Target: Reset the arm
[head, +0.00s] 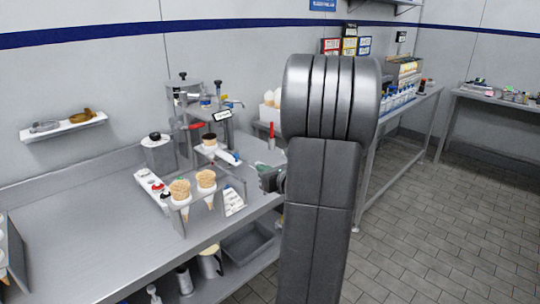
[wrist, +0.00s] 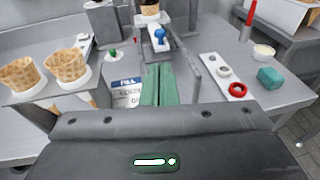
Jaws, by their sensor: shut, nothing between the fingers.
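My gripper (wrist: 158,70) shows in the wrist view as two green fingers side by side, closed together with nothing between them. It is over the steel counter (wrist: 206,113), in front of a small printed card (wrist: 126,92). I cannot tell its exact height above the counter. In the head view my arm (head: 322,175) rises upright in the right-centre foreground, with its bent joint at the top. It hides part of the counter's right end and most of the gripper.
Two waffle cones (head: 180,190) stand in a metal holder, left of the gripper in the wrist view. A white strip with a red ring (wrist: 237,90) and a teal block (wrist: 270,78) lie to the right. A dispenser (head: 217,118) stands behind. Tiled floor is open at right.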

